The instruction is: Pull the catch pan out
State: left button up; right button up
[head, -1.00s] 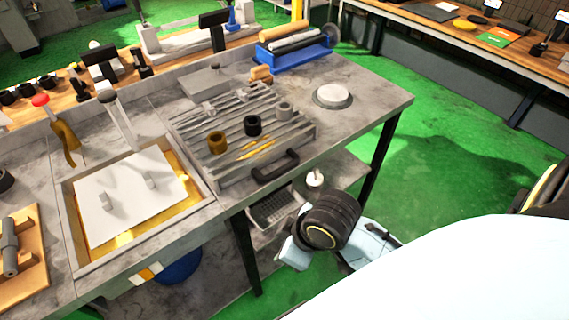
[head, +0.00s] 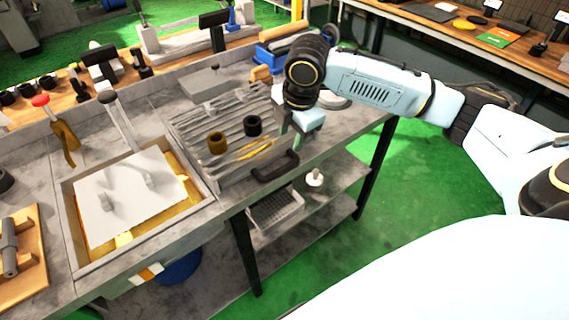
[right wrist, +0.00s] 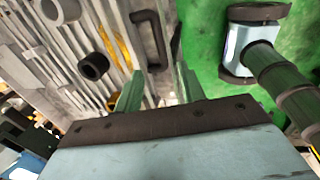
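The catch pan (head: 243,178) appears to be the grey piece at the front of the grooved rack on the bench. It has a black U-shaped handle (head: 275,167) on its front face. My right gripper (head: 298,132) is above the right end of the rack, near the handle and apart from it. In the right wrist view my right gripper (right wrist: 158,88) is open, with its two fingers spread. The handle (right wrist: 150,42) shows beyond the fingertips, roughly between them in the picture. Nothing is between the fingers. My left gripper is not in view.
A brown ring (head: 217,143) and a black ring (head: 252,125) sit on the rack; a grey ring (right wrist: 62,10) shows in the right wrist view. A lower shelf (head: 325,190) holds a perforated tray (head: 275,210) and a white bottle (head: 314,179). Green floor is free in front.

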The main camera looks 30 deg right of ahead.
aim_at(284, 167)
jog(key=w+f, duration=0.1)
jog(key=f, duration=0.7)
jog(key=w+f+b, duration=0.1)
jog(key=f, duration=0.4)
jog(key=shift+w, duration=0.35)
grip_shut()
